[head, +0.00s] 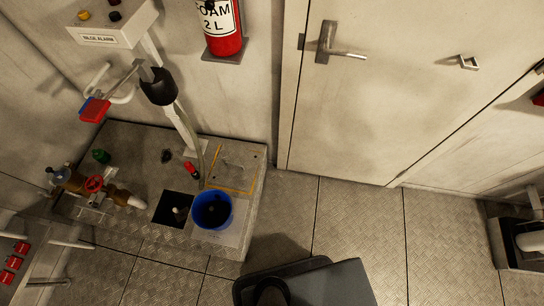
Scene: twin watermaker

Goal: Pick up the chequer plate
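A flat grey plate with a yellow border (244,163) lies on top of the raised metal plinth, near its back right corner. It has a thin raised piece on its face, too small to make out. I cannot tell for sure that this is the chequer plate, as the plinth top and the floor show a similar tread pattern. A square dark opening (168,207) is in the plinth top, to the front left of the plate. My gripper is not clearly visible in the head view.
A blue bucket (227,211) stands just in front of the bordered plate. Pipes with a red handwheel (94,184) are on the left. A fire extinguisher (224,32) hangs above, left of a door (380,100). The floor (360,225) is clear right of the plinth.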

